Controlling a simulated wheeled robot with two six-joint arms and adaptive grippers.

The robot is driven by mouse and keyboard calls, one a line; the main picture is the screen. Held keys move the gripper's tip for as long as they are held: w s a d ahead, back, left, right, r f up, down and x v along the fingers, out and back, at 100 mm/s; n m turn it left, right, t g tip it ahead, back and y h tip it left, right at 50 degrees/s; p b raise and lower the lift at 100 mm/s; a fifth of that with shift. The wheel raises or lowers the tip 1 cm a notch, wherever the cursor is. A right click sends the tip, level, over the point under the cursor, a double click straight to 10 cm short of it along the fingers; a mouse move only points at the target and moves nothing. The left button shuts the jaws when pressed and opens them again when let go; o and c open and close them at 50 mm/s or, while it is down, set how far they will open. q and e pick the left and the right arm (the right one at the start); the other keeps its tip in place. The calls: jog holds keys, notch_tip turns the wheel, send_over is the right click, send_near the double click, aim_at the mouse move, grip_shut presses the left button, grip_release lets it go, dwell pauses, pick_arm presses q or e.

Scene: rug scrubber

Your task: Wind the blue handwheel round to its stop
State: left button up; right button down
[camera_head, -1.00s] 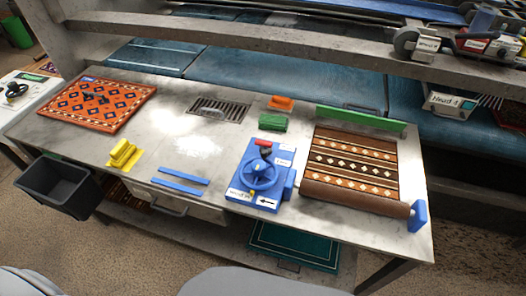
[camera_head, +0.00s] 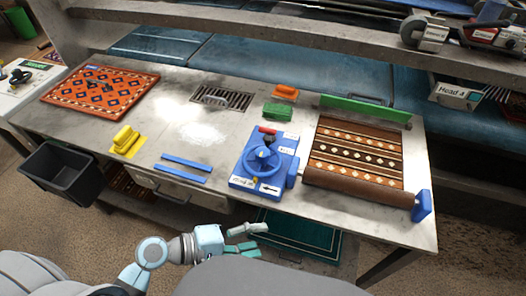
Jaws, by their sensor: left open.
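The blue handwheel (camera_head: 262,160) sits on a blue base (camera_head: 242,183) on the metal table. The base carries white labels, one with a black arrow, and a red piece shows behind the wheel. My left gripper (camera_head: 262,239) is open and empty, low in front of the table's front edge and below the handwheel, apart from it. My right gripper is not in the view.
A brown patterned rug (camera_head: 355,155) partly rolled lies right of the wheel, with a green bar (camera_head: 365,108) behind it. Blue strips (camera_head: 185,168) and a yellow block (camera_head: 126,139) lie left. An orange rug (camera_head: 100,92) lies far left. A black bin (camera_head: 62,175) hangs at the front left.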

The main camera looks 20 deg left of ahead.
pick_arm(q)
jog(key=w+a+r+n+t+h, duration=0.1)
jog(key=w+a+r+n+t, duration=0.4)
jog(key=n, duration=0.5)
jog(key=n+t+y, duration=0.3)
jog(key=n+t, duration=0.1)
jog(key=n, duration=0.6)
send_near(257, 156)
jog(key=p+x, duration=0.1)
jog(key=r+p+x, duration=0.1)
jog(key=x, duration=0.1)
jog(key=shift+w+d, duration=0.1)
jog(key=shift+w, duration=0.15)
jog(key=x, duration=0.4)
jog(key=f+x, duration=0.1)
jog(key=x, duration=0.2)
jog(key=shift+d+p, duration=0.1)
jog(key=shift+p, duration=0.2)
jog(key=shift+w+d+g, duration=0.3)
jog(key=shift+w+d, duration=0.1)
jog(key=shift+w, duration=0.25)
jog(key=c, duration=1.2)
jog(key=shift+m, duration=0.3)
